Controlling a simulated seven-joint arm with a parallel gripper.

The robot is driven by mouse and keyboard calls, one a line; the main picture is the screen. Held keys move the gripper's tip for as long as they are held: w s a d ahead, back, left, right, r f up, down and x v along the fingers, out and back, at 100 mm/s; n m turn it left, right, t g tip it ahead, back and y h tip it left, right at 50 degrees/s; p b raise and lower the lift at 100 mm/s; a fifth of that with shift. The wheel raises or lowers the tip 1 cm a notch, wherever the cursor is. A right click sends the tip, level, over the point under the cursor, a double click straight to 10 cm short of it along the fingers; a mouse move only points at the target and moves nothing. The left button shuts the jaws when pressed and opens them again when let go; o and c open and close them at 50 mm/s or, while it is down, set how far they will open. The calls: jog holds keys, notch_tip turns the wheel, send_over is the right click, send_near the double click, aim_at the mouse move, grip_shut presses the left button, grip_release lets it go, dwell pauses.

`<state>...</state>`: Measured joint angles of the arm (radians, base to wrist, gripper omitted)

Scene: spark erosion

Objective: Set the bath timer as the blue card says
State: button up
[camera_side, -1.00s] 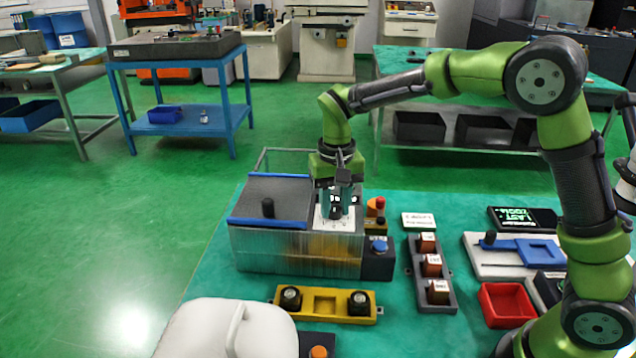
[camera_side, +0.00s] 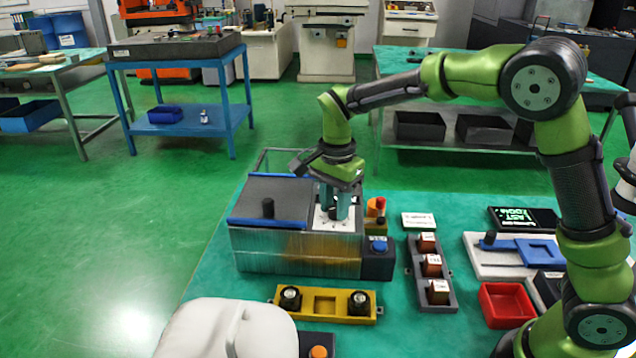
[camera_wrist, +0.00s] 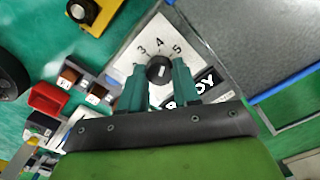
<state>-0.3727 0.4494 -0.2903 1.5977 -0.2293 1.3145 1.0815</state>
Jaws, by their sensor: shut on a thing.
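The bath timer is a white dial plate (camera_side: 322,223) on top of the clear-walled tank; in the wrist view the plate (camera_wrist: 125,62) shows the numerals 3, 4 and 5 and a black "READY" label (camera_wrist: 196,92). Its black knob (camera_wrist: 160,70) sits between the teal fingers of my gripper (camera_wrist: 159,84). My gripper (camera_side: 338,212) points down over the dial and is shut on the knob. The knob bears a small light mark, but I cannot tell which numeral it points at. The fingers hide part of the dial. I cannot make out a blue card.
The tank's dark lid (camera_side: 275,195) with blue edges lies left of the dial. A blue-button box (camera_side: 378,257) and a red-knobbed yellow block (camera_side: 376,210) stand close on the right. A white card (camera_side: 418,221), a dark rack (camera_side: 431,272) and a red tray (camera_side: 505,304) lie farther right.

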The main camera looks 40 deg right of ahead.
aim_at(335, 208)
jog(key=m, duration=0.5)
jog(key=shift+r, duration=0.1)
jog(key=shift+m, duration=0.3)
dwell(0.4)
jog(key=o, duration=1.1)
jog(key=shift+c, duration=0.2)
notch_tip(335, 208, up, 17)
